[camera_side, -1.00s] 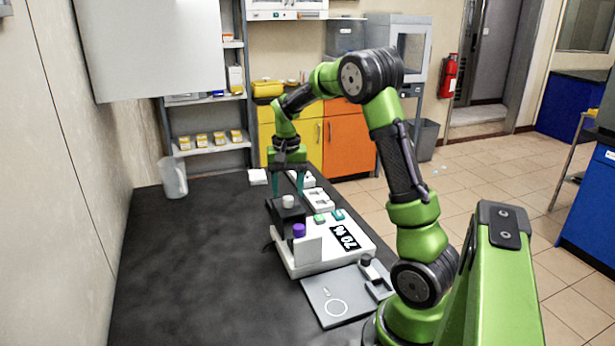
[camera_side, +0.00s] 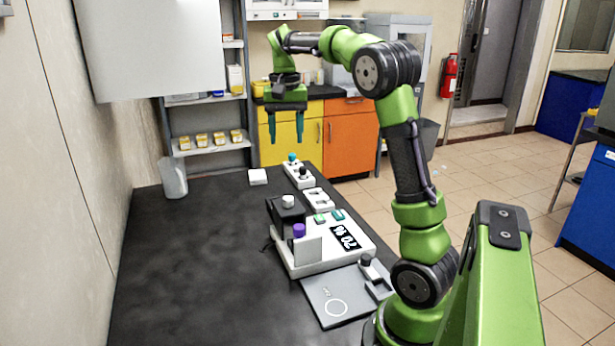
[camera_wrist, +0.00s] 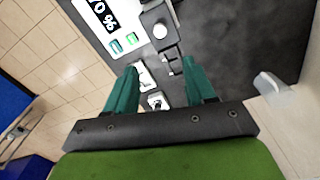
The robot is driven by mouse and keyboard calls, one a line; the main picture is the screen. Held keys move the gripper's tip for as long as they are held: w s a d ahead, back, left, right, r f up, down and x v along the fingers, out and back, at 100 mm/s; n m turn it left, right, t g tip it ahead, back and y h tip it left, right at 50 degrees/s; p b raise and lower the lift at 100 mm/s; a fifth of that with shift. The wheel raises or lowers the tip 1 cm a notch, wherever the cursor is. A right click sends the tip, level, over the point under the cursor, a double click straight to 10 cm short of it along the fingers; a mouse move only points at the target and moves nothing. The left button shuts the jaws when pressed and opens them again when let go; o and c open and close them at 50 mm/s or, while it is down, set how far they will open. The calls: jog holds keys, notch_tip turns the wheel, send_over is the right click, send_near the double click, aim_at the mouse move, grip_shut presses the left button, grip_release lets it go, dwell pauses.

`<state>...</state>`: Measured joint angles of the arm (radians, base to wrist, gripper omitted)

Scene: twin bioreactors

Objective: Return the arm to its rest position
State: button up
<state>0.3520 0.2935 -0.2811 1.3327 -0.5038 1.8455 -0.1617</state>
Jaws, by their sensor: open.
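My gripper (camera_side: 286,126) is open and empty, with two teal fingers pointing down. It hangs in the air above the far end of the dark bench (camera_side: 190,260). In the wrist view its fingers (camera_wrist: 162,85) are spread apart with nothing held between them.
A white rack with dark and teal caps (camera_side: 299,175) stands below and near my gripper. A white holder (camera_side: 318,199), a small white box (camera_side: 257,176), a clear jug (camera_side: 172,177) and a grey plate (camera_side: 335,300) are on the bench. The bench's left side is clear.

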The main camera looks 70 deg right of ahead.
jog(key=s+a+f+n+t+y, duration=0.1)
jog(key=s+a, duration=0.5)
jog(key=a, duration=0.7)
jog(key=s+a+f+n+t+y, duration=0.1)
jog(key=s+a+f+n+t, duration=0.2)
jog(key=a, duration=1)
jog(key=s+n+t, duration=0.3)
jog(key=n, duration=0.1)
jog(key=shift+s+f, duration=0.15)
jog(key=shift+f, duration=0.05)
jog(key=shift+o, duration=0.4)
